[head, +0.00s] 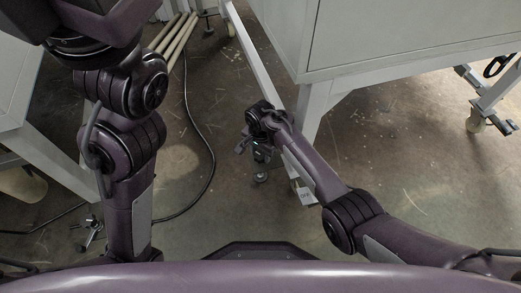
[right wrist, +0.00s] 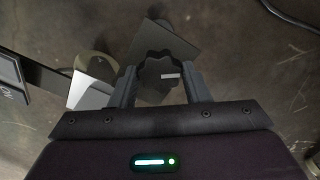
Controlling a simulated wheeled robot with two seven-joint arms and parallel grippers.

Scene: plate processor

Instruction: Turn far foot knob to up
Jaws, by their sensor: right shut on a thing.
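The foot knob (right wrist: 158,72) is a dark, lobed knob with a small white mark, centred in the right wrist view. My right gripper (right wrist: 161,88) has one finger on each side of it and is shut on it. In the head view my right gripper (head: 243,147) reaches down beside the grey machine's leg, above a small foot (head: 260,177) on the floor. The knob is hidden behind the gripper there. My left arm stands at the left of the head view, and its gripper is out of the picture.
The grey machine body (head: 400,40) fills the upper right, with its leg (head: 318,120) close to my right arm. A black cable (head: 212,150) lies on the floor. A small sign (head: 305,195) sits near the leg. Another foot (head: 475,122) stands at the far right.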

